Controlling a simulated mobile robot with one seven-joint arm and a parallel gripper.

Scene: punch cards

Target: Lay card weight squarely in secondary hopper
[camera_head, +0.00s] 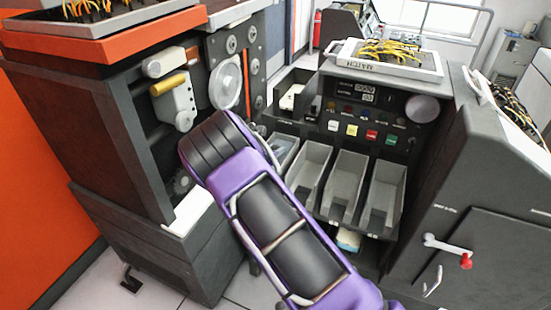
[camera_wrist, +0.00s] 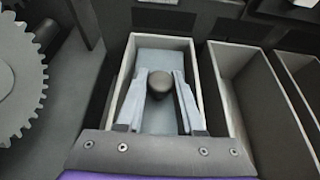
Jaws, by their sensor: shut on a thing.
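In the wrist view, my gripper (camera_wrist: 160,82) is closed around a dark round knob (camera_wrist: 160,78), which looks like the handle of the card weight. The fingers point down into a narrow, light-rimmed bin (camera_wrist: 198,75). A pale blue-grey flat surface (camera_wrist: 165,57) lies inside it; I cannot tell whether this is the weight's plate, cards or the bin floor. Whether the weight rests or hangs is also unclear. In the head view my purple arm hides the gripper and the weight; part of the leftmost bin (camera_head: 287,150) shows beside it.
Two more empty-looking bins (camera_wrist: 228,62) (camera_wrist: 291,72) stand to the right in the wrist view. A large grey gear (camera_wrist: 20,85) is close on the left. In the head view, a control panel (camera_head: 362,125) rises behind the bins, and a grey cabinet (camera_head: 470,205) stands at right.

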